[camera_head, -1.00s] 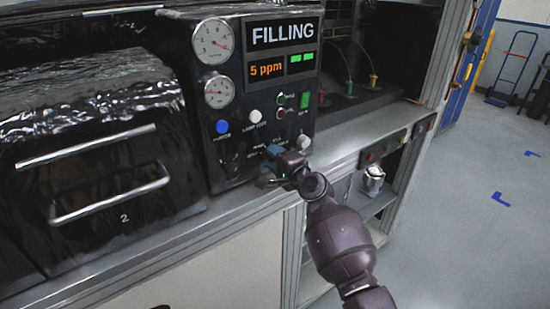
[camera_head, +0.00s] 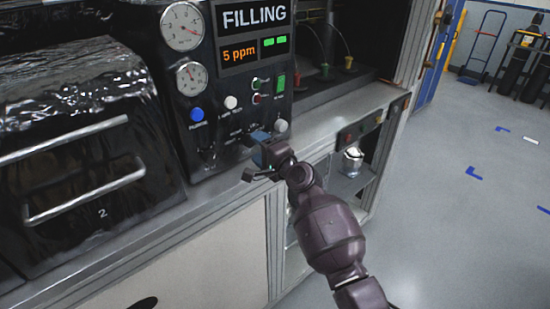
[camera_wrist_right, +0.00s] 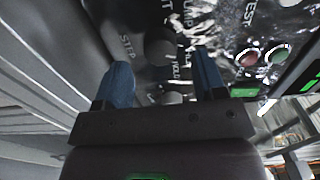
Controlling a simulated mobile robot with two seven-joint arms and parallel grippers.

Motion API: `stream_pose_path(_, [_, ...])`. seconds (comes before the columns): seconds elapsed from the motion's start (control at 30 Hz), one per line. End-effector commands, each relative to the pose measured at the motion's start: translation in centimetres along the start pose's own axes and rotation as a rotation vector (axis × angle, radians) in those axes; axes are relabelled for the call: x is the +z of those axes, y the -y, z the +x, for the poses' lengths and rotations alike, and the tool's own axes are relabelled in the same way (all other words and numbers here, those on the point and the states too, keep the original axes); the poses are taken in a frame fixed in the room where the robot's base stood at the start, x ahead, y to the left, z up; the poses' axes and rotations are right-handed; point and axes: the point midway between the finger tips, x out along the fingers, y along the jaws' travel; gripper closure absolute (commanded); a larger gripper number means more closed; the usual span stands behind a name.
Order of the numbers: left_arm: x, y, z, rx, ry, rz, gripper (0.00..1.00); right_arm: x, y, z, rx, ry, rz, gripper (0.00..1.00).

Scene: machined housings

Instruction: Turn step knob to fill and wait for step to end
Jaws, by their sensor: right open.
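The black control panel (camera_head: 222,85) shows "FILLING" and an orange "5 ppm" on its display (camera_head: 252,32). My right gripper (camera_head: 258,150) is at the panel's lower edge in the head view, with its blue fingers toward the panel. In the right wrist view the gripper (camera_wrist_right: 163,80) is open, its two blue fingers apart. A grey round knob (camera_wrist_right: 160,50) near the "STEP" lettering shows beyond and between the fingers. I cannot see the fingers touching it. In the head view the gripper hides this part of the panel, and the knob's setting cannot be read.
Two gauges (camera_head: 182,26), a blue button (camera_head: 197,114), a white button (camera_head: 231,102) and a pale knob (camera_head: 281,125) are on the panel. A foil-covered black chamber (camera_head: 75,135) with handles stands left. The grey bench edge (camera_head: 120,235) runs below. Open floor (camera_head: 450,220) lies right.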

Motion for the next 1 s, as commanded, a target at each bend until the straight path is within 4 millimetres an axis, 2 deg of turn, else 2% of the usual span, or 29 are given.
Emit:
stream_pose_path(0.2, [0.2, 0.0, -0.3, -0.001, 0.006, -0.001, 0.58, -0.1, -0.1, -3.9, 0.000, -0.002, -0.001, 0.36])
stream_pose_path(0.43, [0.2, 0.0, -0.2, -0.001, 0.006, -0.001, 0.58, -0.1, -0.1, -6.9, 0.000, -0.001, 0.000, 0.36])
stream_pose_path(0.63, [0.1, 0.0, -0.1, 0.000, 0.003, -0.001, 0.58, 0.0, 0.0, -7.9, 0.001, 0.000, 0.001, 0.36])
stream_pose_path(1.0, [-0.2, 0.0, 0.0, 0.000, -0.002, 0.000, 0.58, 0.0, 0.0, -7.9, 0.000, 0.000, 0.000, 0.36])
